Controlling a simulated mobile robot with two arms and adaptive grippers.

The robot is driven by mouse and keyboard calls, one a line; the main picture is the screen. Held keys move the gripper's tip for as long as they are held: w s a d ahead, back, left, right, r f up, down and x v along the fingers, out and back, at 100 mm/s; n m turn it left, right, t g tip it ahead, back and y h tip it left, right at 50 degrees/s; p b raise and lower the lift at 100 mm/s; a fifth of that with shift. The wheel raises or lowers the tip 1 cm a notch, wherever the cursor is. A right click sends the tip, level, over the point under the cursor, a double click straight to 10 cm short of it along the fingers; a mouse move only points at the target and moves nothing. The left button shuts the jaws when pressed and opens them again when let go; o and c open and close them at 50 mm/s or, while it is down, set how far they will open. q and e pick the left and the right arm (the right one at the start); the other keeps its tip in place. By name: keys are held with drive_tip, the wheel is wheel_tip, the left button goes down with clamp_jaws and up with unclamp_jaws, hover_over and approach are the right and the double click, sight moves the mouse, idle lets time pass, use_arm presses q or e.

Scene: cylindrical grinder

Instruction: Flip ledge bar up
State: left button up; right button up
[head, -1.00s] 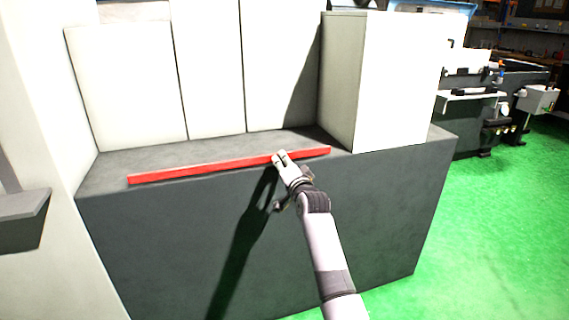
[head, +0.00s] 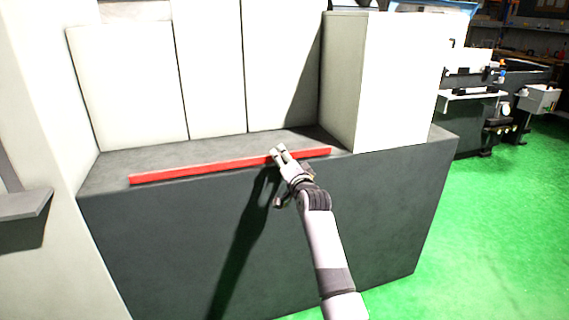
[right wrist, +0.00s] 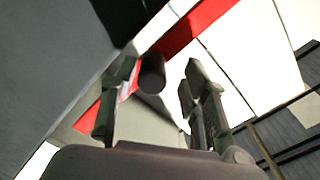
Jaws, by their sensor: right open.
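The red ledge bar (head: 205,167) lies along the front edge of the machine's grey ledge (head: 140,160) in the head view. My right gripper (head: 278,152) is open at the bar, right of its middle, coming from the front. In the right wrist view the red bar (right wrist: 193,27) runs diagonally behind the open fingers (right wrist: 155,95). A dark round part (right wrist: 152,72) shows between the fingers, close to the bar. Whether a finger touches the bar cannot be told. My left gripper is not in view.
White panels (head: 215,70) stand behind the ledge, and a white box-like housing (head: 400,85) stands at its right end. The dark front wall (head: 370,220) drops below the ledge. Green floor (head: 500,230) is open at the right.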

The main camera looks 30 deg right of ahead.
drive_tip(key=shift+s+f, duration=0.15)
drive_tip(key=shift+f, duration=0.2)
drive_tip(key=shift+s+a, duration=0.15)
drive_tip(key=shift+s, duration=0.15)
drive_tip(key=v, duration=1.1)
drive_tip(key=shift+r, duration=0.2)
drive_tip(key=shift+f, duration=0.1)
